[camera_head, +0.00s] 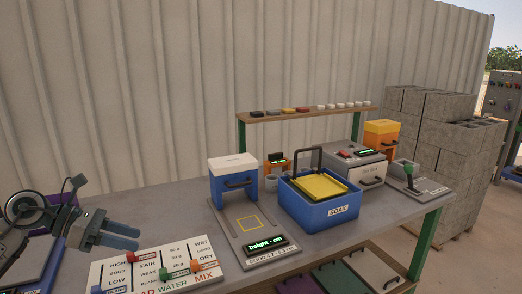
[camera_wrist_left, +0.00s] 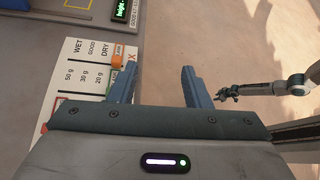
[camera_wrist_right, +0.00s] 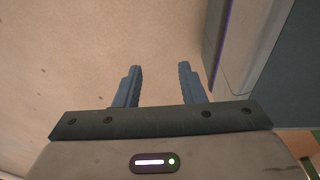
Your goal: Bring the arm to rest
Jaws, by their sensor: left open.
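The right arm is not in the head view.
The grey bench (camera_head: 170,215) holds the label board (camera_head: 150,272) with coloured sliders, a height gauge (camera_head: 252,240), a blue-and-white press (camera_head: 234,180), a blue SOAK tub (camera_head: 318,205) and a grey machine (camera_head: 350,165). A shelf (camera_head: 305,113) carries small blocks. Grey blocks (camera_head: 430,120) are stacked right.

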